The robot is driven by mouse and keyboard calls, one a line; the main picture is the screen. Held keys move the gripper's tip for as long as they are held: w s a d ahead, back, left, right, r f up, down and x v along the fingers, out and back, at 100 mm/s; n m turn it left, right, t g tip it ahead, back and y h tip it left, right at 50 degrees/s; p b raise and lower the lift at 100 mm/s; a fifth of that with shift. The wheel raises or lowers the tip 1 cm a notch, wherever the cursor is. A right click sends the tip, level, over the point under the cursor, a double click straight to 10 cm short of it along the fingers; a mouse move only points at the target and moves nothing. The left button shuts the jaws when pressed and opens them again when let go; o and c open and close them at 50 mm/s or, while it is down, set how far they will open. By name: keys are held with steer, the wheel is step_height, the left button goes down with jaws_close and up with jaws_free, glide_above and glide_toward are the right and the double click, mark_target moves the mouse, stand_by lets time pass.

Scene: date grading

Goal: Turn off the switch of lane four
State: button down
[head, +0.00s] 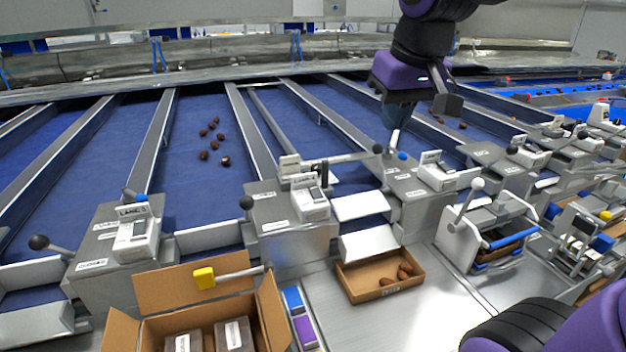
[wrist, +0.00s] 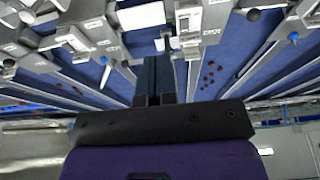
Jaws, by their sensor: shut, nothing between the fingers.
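My gripper (head: 395,122) hangs at the upper centre right, above a lane divider behind the front control boxes. Its shut, empty fingers also show in the wrist view (wrist: 155,75). A control box (head: 290,228) at centre carries a small white label unit (head: 309,196); its lane number is too small to read surely. The box to the left (head: 110,235) appears to read "LANE 3" and has a blue-tipped switch (head: 141,197). Another blue-tipped switch (head: 402,156) sits on the box right of centre, just below my gripper; it shows in the wrist view (wrist: 103,60). No contact is clear.
Black-ball levers (head: 246,203) stick out near the boxes. Dates (head: 208,142) lie on a blue lane. An open cardboard box (head: 155,290), a shallow date tray (head: 375,292) and a white press-like device (head: 487,235) stand in front. Steel dividers separate the lanes.

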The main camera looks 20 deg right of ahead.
steer(key=w+a+f+g, duration=0.1)
steer(key=w+f, duration=0.3)
steer(key=w, duration=0.6)
steer(key=w+a+f+g, duration=0.2)
steer(key=w+a+f, duration=0.2)
steer(key=w, duration=0.7)
steer(key=shift+w+a+f, duration=0.2)
steer(key=shift+f, duration=0.15)
steer(key=shift+s+r, duration=0.1)
steer(key=shift+s, duration=0.05)
steer(key=shift+s+r, duration=0.3)
steer(key=shift+s, duration=0.3)
step_height(320, 180, up, 14)
steer(key=s, duration=0.2)
steer(key=shift+s+f, duration=0.1)
